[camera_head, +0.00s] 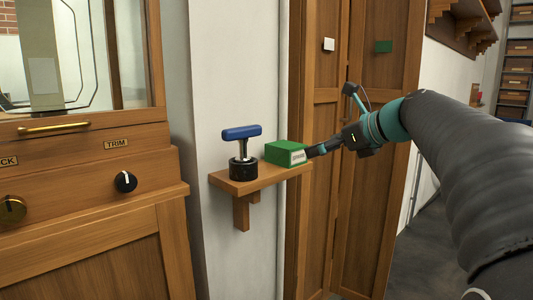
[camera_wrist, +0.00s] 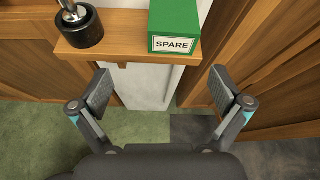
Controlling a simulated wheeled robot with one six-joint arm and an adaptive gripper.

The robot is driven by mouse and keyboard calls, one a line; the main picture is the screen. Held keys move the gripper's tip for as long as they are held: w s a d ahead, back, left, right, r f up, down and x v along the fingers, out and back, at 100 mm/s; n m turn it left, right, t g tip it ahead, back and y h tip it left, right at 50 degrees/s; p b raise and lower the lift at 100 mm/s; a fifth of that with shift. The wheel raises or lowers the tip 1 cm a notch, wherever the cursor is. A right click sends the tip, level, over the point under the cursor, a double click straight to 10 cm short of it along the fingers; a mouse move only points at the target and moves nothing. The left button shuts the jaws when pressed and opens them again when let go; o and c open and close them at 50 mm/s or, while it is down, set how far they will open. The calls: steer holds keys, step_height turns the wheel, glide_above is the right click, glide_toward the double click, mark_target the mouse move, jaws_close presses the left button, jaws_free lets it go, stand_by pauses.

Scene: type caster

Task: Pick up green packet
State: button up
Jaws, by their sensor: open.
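The green packet (camera_head: 286,152) sits on a small wooden wall shelf, at its right end. It is a box with a white label on its near face. In the wrist view the green packet (camera_wrist: 174,28) lies ahead of the fingers, and its label reads "SPARE". My gripper (camera_head: 314,152) comes in from the right at about the packet's height. In the wrist view my gripper (camera_wrist: 158,90) has its fingers spread wide with nothing between them. The packet is beyond the fingertips, slightly right of centre.
The wooden shelf (camera_head: 243,184) also holds a blue-handled tool on a black base (camera_head: 242,153), left of the packet. A wooden door frame (camera_head: 300,220) stands close to the right. A cabinet with a "TRIM" knob (camera_head: 125,181) is at left.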

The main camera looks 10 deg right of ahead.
steer(key=r, duration=0.1)
steer(key=m, duration=0.1)
glide_toward(288, 144)
steer(key=w+a+f, duration=0.2)
steer(key=a+f, duration=0.1)
steer(key=shift+w+a+f, duration=0.1)
steer(key=shift+w+f, duration=0.2)
steer(key=shift+w, duration=0.1)
steer(key=shift+w+r+x, duration=0.1)
steer(key=shift+r+x, duration=0.05)
steer(key=shift+x, duration=0.7)
steer(key=shift+w+r+x, duration=0.1)
steer(key=shift+r+x, duration=0.1)
steer(key=shift+x, duration=0.7)
steer(key=shift+w+r+x, duration=0.1)
steer(key=shift+r+x, duration=0.05)
steer(key=shift+x, duration=0.7)
steer(key=c, duration=1.5)
steer(key=shift+r, duration=0.1)
steer(key=shift+c, duration=1.3)
steer(key=shift+r, duration=0.1)
